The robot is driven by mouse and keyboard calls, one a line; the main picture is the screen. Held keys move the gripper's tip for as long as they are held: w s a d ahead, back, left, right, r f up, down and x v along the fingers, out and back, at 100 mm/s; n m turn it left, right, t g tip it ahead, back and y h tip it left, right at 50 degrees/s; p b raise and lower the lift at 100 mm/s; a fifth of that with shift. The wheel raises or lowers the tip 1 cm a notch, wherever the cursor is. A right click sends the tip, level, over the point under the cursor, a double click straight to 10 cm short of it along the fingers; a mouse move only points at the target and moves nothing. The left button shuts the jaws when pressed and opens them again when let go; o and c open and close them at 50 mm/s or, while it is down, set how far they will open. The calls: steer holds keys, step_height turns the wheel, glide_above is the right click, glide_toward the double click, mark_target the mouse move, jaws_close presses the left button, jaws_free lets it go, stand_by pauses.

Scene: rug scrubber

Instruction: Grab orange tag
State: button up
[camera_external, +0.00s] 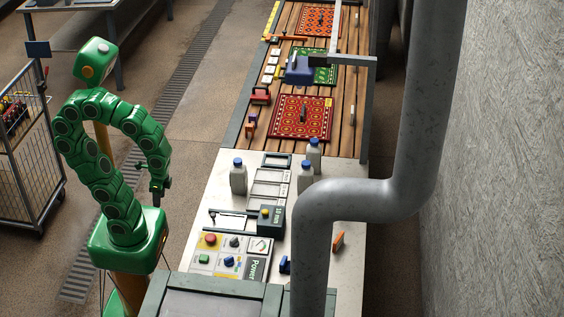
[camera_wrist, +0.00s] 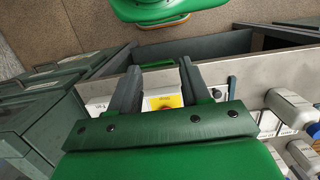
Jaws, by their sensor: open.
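A small orange piece (camera_external: 338,241) that looks like the tag lies on the white tabletop, right of the large grey pipe. It is not visible in the wrist view. My gripper (camera_external: 157,196) hangs left of the bench in the external view, far from the orange piece, with the control panel and pipe between them. In the wrist view my gripper (camera_wrist: 160,68) has its two dark fingers spread apart with nothing held.
The thick grey pipe (camera_external: 345,198) crosses the bench's right side. White bottles with blue caps (camera_external: 238,178) stand on the tabletop. The control panel (camera_external: 222,256) is at the near left. Patterned rugs (camera_external: 303,119) lie on wooden slats farther back.

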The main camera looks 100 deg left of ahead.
step_height(320, 180, up, 5)
steer(key=w+a+r+m+y, duration=0.2)
steer(key=w+a, duration=0.2)
steer(key=w, duration=0.4)
steer(key=w+a+r+m+y, duration=0.2)
steer(key=w+a+m, duration=0.15)
steer(key=w, duration=0.55)
steer(key=w+a+r+m+t+y, duration=0.1)
steer(key=w+m+t+y, duration=0.5)
steer(key=w, duration=2.5)
steer(key=w+d+f+m+y, duration=0.1)
steer(key=w+d+f+m, duration=0.2)
steer(key=w+d+m, duration=0.35)
steer(key=w+d+f+m+y, duration=0.2)
steer(key=w+d+m, duration=0.15)
steer(key=w, duration=0.55)
steer(key=shift+m+t, duration=0.3)
steer(key=shift+m, duration=0.05)
steer(key=f, duration=1.5)
steer(key=a+f, duration=0.1)
steer(key=f, duration=0.6)
steer(key=shift+w+f, duration=0.15)
steer(key=shift+w, duration=0.1)
steer(key=shift+w+x, duration=0.1)
steer(key=shift+x, duration=1.85)
steer(key=shift+w+x, duration=0.15)
steer(key=shift+x, duration=1.75)
steer(key=shift+d+f, duration=0.15)
